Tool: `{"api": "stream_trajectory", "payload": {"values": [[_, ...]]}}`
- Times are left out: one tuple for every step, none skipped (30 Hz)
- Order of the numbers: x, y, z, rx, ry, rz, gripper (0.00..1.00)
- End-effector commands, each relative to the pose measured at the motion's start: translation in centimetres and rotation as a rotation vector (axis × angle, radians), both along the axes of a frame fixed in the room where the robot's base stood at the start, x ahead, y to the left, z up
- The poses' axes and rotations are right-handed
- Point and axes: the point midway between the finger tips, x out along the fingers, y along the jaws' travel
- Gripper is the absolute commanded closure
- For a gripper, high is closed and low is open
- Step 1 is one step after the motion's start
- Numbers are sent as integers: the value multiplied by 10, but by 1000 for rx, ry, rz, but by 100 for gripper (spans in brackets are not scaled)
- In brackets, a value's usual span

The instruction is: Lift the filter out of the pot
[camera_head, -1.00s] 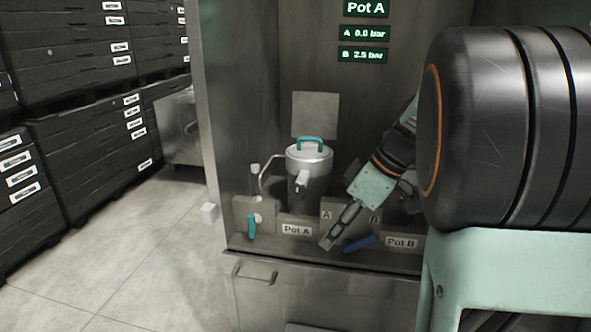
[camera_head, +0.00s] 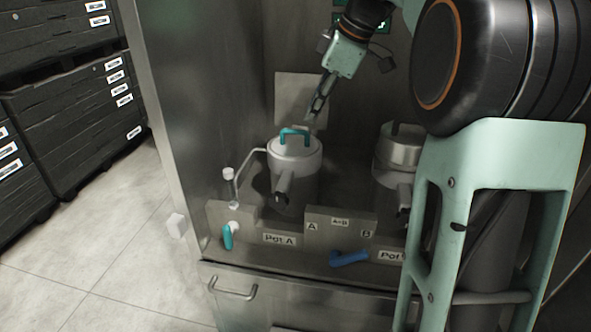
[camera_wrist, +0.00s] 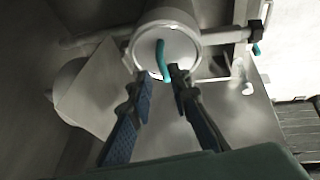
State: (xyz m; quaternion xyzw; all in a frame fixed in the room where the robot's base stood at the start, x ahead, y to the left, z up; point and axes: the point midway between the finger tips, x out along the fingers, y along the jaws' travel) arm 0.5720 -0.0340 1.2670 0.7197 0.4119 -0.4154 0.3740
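No filter is visible. My gripper (camera_head: 309,117) is above Pot A, just above and right of the teal handle. In the wrist view my gripper (camera_wrist: 160,82) has its two fingers apart and empty, with the teal handle (camera_wrist: 161,60) just beyond the tips, near the gap between them.
A teal lever (camera_head: 228,236) sits at the front left and a blue lever (camera_head: 349,259) in front centre of the ledge. A thin pipe (camera_head: 240,178) runs beside Pot A. The cabinet wall (camera_head: 180,120) rises at left. Black crates (camera_head: 80,110) stand farther left.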

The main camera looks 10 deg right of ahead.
Motion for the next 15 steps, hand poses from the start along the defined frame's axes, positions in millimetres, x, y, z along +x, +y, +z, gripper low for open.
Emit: {"api": "stream_trajectory", "payload": {"values": [[2,3,-10,1,4,2,82],[4,5,-14,1,4,2,82],[6,7,-19,1,4,3,82],[7,8,-22,1,2,2,82],[8,8,-24,1,2,2,82],[9,9,-27,1,2,2,82],[9,10,-28,1,2,2,82],[10,10,-30,0,1,2,82],[11,12,-32,0,1,2,82],[12,13,-34,0,1,2,82],[13,15,-36,1,2,2,82],[15,18,-41,1,3,2,82],[16,21,-45,1,4,3,82],[18,23,-49,1,5,3,82],[21,26,-54,1,4,3,82]]}}
